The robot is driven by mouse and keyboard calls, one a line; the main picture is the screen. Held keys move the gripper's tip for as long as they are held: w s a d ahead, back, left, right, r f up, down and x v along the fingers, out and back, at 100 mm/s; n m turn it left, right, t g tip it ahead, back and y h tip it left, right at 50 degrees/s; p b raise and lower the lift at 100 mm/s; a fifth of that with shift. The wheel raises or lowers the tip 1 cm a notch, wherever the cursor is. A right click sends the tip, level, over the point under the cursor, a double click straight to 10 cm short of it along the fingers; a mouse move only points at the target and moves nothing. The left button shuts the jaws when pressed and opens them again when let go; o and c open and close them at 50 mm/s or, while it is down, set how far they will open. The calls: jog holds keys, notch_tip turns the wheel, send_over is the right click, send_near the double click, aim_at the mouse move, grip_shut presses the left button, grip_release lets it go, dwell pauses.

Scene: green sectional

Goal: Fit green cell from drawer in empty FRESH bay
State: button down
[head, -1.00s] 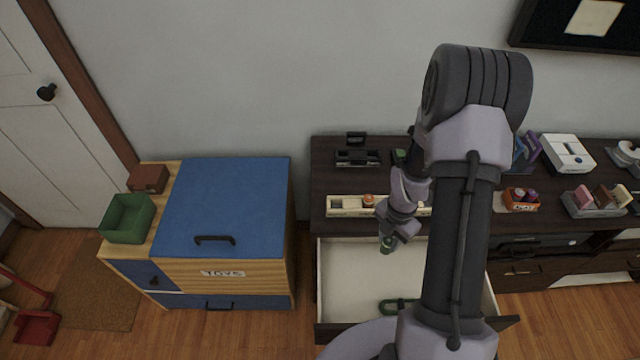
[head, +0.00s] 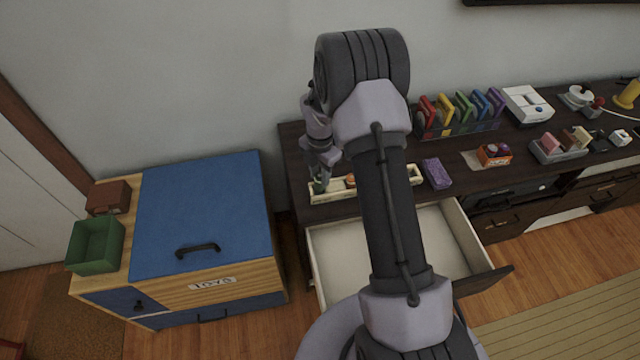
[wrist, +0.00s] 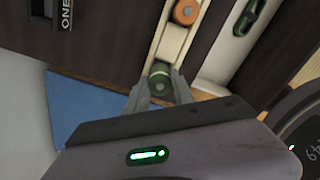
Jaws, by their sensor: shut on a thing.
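The green cell (wrist: 160,77) is between my gripper's fingers in the wrist view. My gripper (head: 318,186) is shut on it at the left end of the long cream tray (head: 401,177). An orange-topped cell (head: 350,181) sits further along this tray and also shows in the wrist view (wrist: 186,12). I cannot tell whether the green cell is seated in the tray's end bay or just above it. Any FRESH label is unreadable here. The drawer (head: 335,255) below stands open, and my arm hides part of it and of the tray.
A dark-green item (wrist: 250,16) lies in the drawer in the wrist view. A purple block (head: 436,173), a coloured rack (head: 460,118) and an orange box (head: 494,154) stand on the dark cabinet. A blue-lidded toy chest (head: 200,215) stands at left.

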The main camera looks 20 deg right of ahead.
aim_at(320, 182)
jog(key=shift+f+b, duration=0.6)
jog(key=shift+f, duration=1)
jog(key=shift+f, duration=0.2)
jog(key=c, duration=1.1)
grip_release()
jog(key=shift+r, duration=0.1)
